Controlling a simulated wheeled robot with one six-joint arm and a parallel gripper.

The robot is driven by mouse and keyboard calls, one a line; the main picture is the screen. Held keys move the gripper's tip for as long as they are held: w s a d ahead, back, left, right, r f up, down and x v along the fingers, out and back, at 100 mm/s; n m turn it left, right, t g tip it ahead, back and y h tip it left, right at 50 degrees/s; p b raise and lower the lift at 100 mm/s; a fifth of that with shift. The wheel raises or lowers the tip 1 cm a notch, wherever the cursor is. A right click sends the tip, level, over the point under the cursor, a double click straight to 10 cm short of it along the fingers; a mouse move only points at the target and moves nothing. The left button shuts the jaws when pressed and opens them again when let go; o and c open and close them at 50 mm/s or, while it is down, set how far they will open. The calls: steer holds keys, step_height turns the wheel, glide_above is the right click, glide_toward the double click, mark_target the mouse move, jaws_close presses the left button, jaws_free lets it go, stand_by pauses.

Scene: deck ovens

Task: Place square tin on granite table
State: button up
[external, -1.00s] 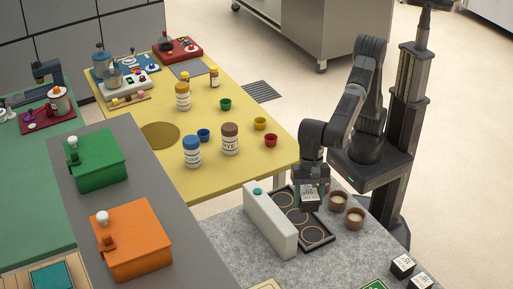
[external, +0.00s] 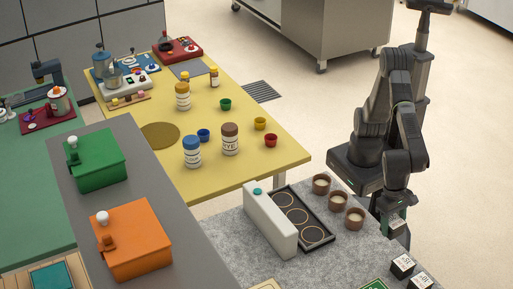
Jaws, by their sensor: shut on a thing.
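My gripper (external: 396,222) is at the right edge of the granite table (external: 335,264), shut on a small square tin (external: 398,228) with a pale labelled face. The gripper hides part of this tin, and I cannot tell whether it touches the table. Two similar dark square tins with white labelled tops, one here (external: 402,265) and another (external: 420,282), stand in front of it at the table's right edge.
Several brown cups (external: 337,202) stand in a row left of my gripper. Beyond them are a dark tray with three rings (external: 318,235) and an upright white block (external: 270,220). The grey middle of the table is bare.

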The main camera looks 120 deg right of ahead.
steer(key=d+x, duration=0.1)
steer(key=x, duration=0.6)
steer(key=d+x, duration=0.1)
steer(key=x, duration=0.2)
steer(key=shift+d+f, duration=0.2)
steer(key=shift+f, duration=0.45)
steer(key=shift+f+b, duration=0.15)
steer(key=shift+b, duration=0.15)
steer(key=o, duration=1.1)
steer(key=v, duration=1.2)
steer(key=shift+p, duration=0.3)
